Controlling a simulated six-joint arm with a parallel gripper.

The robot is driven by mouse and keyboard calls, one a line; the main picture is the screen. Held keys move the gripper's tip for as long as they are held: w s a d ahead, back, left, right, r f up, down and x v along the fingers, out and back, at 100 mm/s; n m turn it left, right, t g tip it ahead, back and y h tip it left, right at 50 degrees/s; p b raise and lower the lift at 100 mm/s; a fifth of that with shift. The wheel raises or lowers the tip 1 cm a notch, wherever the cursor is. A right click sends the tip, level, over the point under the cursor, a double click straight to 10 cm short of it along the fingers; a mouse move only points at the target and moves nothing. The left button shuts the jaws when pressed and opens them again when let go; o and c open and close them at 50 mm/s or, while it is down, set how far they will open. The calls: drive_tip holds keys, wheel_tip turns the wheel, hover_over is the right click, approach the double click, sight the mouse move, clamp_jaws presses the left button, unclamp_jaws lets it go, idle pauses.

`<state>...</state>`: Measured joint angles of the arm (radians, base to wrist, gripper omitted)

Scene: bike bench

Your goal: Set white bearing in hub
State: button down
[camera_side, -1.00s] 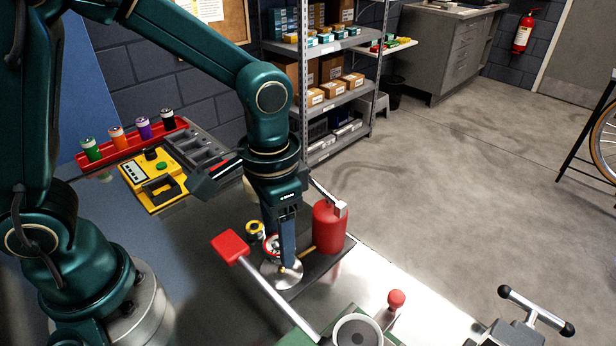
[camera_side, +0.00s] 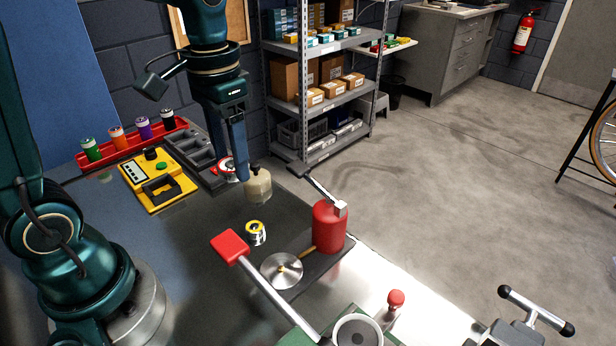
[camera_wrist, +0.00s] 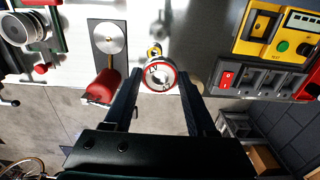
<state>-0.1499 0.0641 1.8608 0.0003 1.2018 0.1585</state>
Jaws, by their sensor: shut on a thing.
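My gripper (camera_side: 234,172) is shut on a red-rimmed ring (camera_side: 227,168) with a pale, marked face, held up near the back tray. In the wrist view, the ring (camera_wrist: 160,76) sits between the tips of my gripper (camera_wrist: 161,88). I cannot make out a plain white bearing. A yellow-and-white ring piece (camera_side: 255,232) stands on the bench, in front of and below my gripper. A round grey cup with a dark middle (camera_side: 357,331) is at the bottom edge, partly cut off; I cannot tell whether it is the hub.
A silver disc (camera_side: 281,270) lies beside a red cylinder (camera_side: 328,228) and a red-ended lever (camera_side: 230,247). A cream bottle (camera_side: 257,186) stands right of my gripper. A yellow tester (camera_side: 157,186) and a red rack of coloured cells (camera_side: 128,139) are left.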

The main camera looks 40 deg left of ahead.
drive_tip(key=w+d+r, duration=0.2)
drive_tip(key=w+d, duration=0.2)
drive_tip(key=d, duration=0.4)
drive_tip(key=m, duration=0.3)
approach(357, 339)
drive_tip(key=shift+w+d+f, duration=0.1)
drive_tip(key=shift+f, duration=2.7)
drive_tip(key=shift+f, duration=0.45)
drive_tip(key=c, duration=0.5)
unclamp_jaws()
